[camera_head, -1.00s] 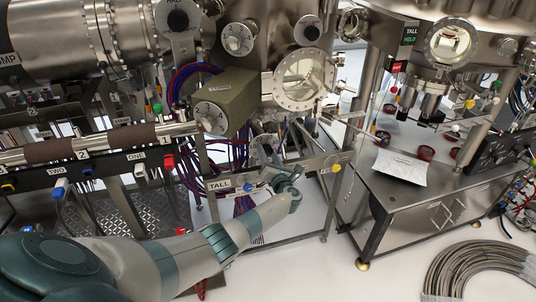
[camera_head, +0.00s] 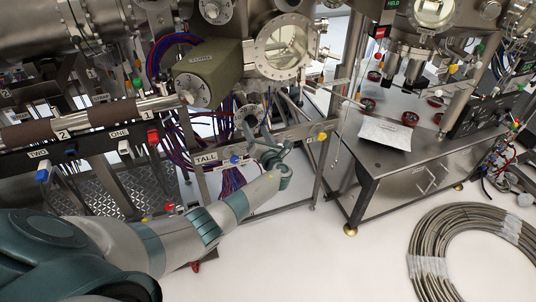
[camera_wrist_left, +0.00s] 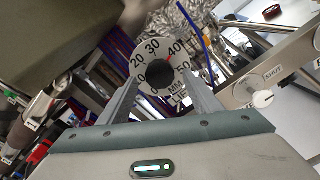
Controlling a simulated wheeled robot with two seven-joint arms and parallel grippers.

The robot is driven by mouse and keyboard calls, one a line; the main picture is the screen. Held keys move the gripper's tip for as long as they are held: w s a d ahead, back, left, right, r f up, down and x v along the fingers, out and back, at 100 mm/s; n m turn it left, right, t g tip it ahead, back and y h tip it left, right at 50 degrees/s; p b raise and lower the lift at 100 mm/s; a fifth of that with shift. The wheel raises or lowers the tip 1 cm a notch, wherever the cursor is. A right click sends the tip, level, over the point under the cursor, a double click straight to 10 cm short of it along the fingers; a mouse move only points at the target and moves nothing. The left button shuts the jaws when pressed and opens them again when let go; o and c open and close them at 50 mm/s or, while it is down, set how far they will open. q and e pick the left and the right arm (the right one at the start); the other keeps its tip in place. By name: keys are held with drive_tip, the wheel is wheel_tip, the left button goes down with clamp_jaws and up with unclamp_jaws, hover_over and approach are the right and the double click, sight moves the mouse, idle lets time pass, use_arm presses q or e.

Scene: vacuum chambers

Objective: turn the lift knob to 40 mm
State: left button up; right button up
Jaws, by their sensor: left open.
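The lift knob (camera_wrist_left: 160,75) is a dark round knob in the left wrist view. It sits at the middle of a white dial (camera_wrist_left: 152,48) marked in tens up to 50, with "MM" and part of "LIFT" below. A small red mark on the dial side of the knob points towards 40. My left gripper (camera_wrist_left: 161,82) is open, one finger on each side of the knob. I cannot tell whether the fingers touch it.
A bar with a "TALL" label (camera_head: 206,157) and blue knob runs beside the gripper. A green box (camera_head: 208,72) with a numbered dial is above. A steel bench (camera_head: 405,165) stands right, and a coiled hose (camera_head: 470,250) lies on the floor. In the wrist view a "SHUT" knob (camera_wrist_left: 263,98) is right.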

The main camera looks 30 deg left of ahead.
use_arm(q)
drive_tip(key=b+v, duration=0.2)
drive_tip(key=v, duration=1.2)
drive_tip(key=shift+b, duration=0.4)
drive_tip(key=shift+s, duration=0.1)
drive_tip(key=s+d+f+n+g+h+b, duration=0.1)
drive_tip(key=s+f+n+g+h+b, duration=0.15)
drive_tip(key=s+f, duration=0.75)
drive_tip(key=s+d+f+n+g+h+b, duration=0.1)
drive_tip(key=s+f+n+h, duration=0.25)
drive_tip(key=f, duration=1.55)
drive_tip(key=s+d+f+n+g+h+b, duration=0.1)
drive_tip(key=s+f+n+g+h+b, duration=0.3)
drive_tip(key=f, duration=1)
drive_tip(key=s+d+f+n+g+h+b, duration=0.15)
drive_tip(key=s+f+n, duration=0.25)
drive_tip(key=s+f, duration=0.55)
drive_tip(key=s+d+f+n, duration=0.2)
drive_tip(key=s+f+n, duration=0.3)
drive_tip(key=s, duration=0.7)
drive_tip(key=s+d+f+n+h+b, duration=0.1)
drive_tip(key=s+f+n, duration=0.3)
drive_tip(key=s, duration=0.7)
drive_tip(key=s+d+f+n+g+h+b, duration=0.1)
drive_tip(key=s+f+n, duration=0.4)
drive_tip(key=s, duration=0.6)
drive_tip(key=shift+d+f+n+g+b, duration=0.3)
drive_tip(key=shift+d+n, duration=0.2)
drive_tip(key=shift+n, duration=0.6)
